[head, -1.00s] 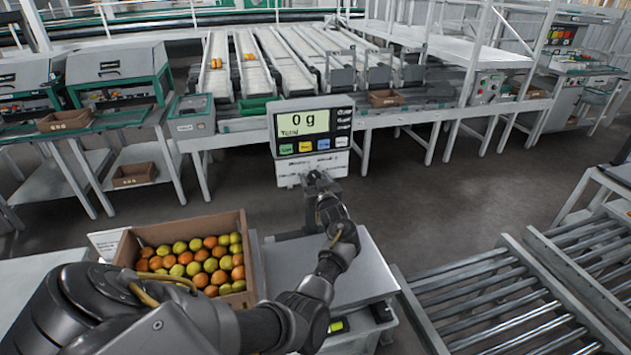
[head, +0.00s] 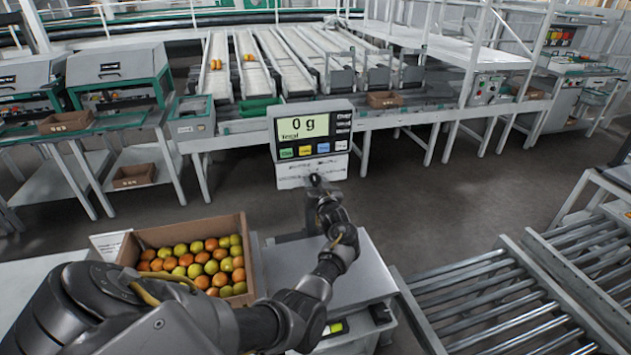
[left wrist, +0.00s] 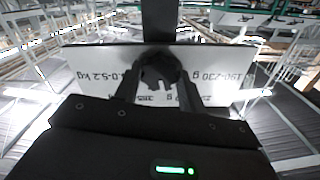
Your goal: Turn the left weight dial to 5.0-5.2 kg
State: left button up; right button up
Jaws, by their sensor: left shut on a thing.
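The white dial panel (head: 293,178) is below the scale display and faces me. My left gripper (head: 316,181) reaches up to it and covers its middle. In the left wrist view, the gripper (left wrist: 158,88) is shut on a dark dial knob (left wrist: 160,68), with a finger on each side. The white panel also shows there (left wrist: 95,62), with printed labels; one on the left ends in "5.2 kg" and one on the right reads like "190-230 g". The dial's pointer setting cannot be made out. My right gripper is not in view.
The scale display (head: 310,130) above the panel reads 0 g. The steel scale platform (head: 368,275) is bare under my forearm. Roller conveyors (head: 480,300) are at the right.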

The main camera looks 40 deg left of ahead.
pick_arm(q)
jog(key=m+p, duration=0.1)
jog(key=m, duration=0.1)
jog(key=m+p, duration=0.1)
jog(key=m, duration=0.1)
jog(key=shift+w+d+r+m, duration=0.1)
jog(key=shift+r+m, duration=0.1)
jog(key=shift+m, duration=0.1)
jog(key=m+p, duration=0.2)
jog(key=m, duration=0.2)
jog(key=shift+m, duration=0.3)
jog(key=m+p, duration=0.1)
jog(key=m, duration=0.3)
jog(key=shift+f+p, duration=0.1)
jog(key=shift+p, duration=0.3)
jog(key=shift+f+m+p, duration=0.1)
jog(key=shift+m+p, duration=0.35)
jog(key=shift+m, duration=1.65)
jog(key=o, duration=1)
jog(key=shift+f, duration=0.1)
jog(key=shift+c, duration=0.2)
